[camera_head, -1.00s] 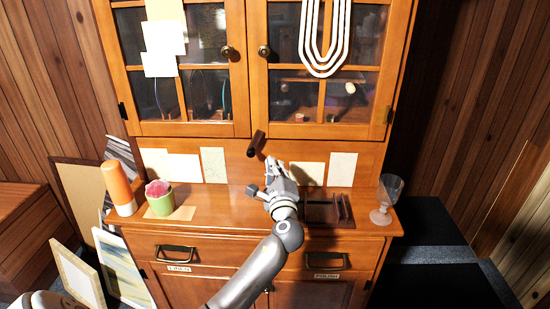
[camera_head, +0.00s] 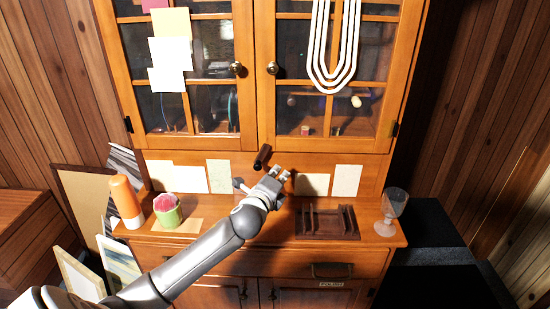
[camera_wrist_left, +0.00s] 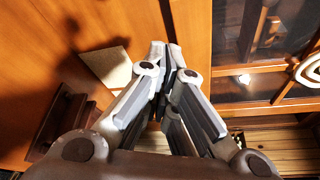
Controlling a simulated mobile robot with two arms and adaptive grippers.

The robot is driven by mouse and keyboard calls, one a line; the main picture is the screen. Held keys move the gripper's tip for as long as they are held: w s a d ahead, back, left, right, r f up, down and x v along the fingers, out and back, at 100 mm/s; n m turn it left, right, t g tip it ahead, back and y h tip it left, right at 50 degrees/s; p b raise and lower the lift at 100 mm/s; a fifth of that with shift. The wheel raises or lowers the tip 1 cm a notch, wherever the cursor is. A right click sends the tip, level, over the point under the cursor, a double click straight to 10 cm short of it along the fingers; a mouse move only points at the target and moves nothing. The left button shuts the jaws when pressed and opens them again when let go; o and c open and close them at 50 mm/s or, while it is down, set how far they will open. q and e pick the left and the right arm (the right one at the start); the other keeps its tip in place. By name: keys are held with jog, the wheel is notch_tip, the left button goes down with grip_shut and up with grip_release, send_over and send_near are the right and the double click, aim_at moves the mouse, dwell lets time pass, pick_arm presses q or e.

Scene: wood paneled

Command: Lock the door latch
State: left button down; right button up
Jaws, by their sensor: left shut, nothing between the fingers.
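A dark brown, peg-like latch (camera_head: 262,157) sits tilted on the cabinet front, just below the meeting edges of the two glass doors. The left door (camera_head: 248,110) and right door (camera_head: 263,110) look closed. My left gripper (camera_head: 281,174) is shut and empty, just right of and below the latch, with a small gap in the picture; whether they touch in depth I cannot tell. In the left wrist view the gripper's fingers (camera_wrist_left: 168,65) are together, and I cannot make out the latch there. My right gripper is not in view.
A dark wooden rack (camera_head: 327,222) and a glass goblet (camera_head: 392,208) stand on the counter right of my gripper. An orange-and-white bottle (camera_head: 126,200) and a green pot (camera_head: 167,210) stand at left. Paper notes (camera_head: 348,180) cover the back panel.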

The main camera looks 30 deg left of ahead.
aim_at(274, 146)
pick_arm(q)
jog(key=x, duration=0.8)
jog(key=a, duration=0.1)
jog(key=s+a+r+p, duration=0.1)
jog(key=s+a+p, duration=0.1)
jog(key=shift+r, duration=0.25)
jog(key=n, duration=0.1)
jog(key=a+r+n+t+b, duration=0.1)
jog(key=n, duration=0.1)
jog(key=shift+s+r, duration=0.1)
jog(key=shift+s, duration=0.3)
jog(key=shift+s+a+r+n+t+b, duration=0.15)
jog(key=shift+a+r+n+t+b, duration=0.2)
jog(key=shift+n, duration=0.35)
jog(key=shift+a+r, duration=0.1)
jog(key=shift+r, duration=0.05)
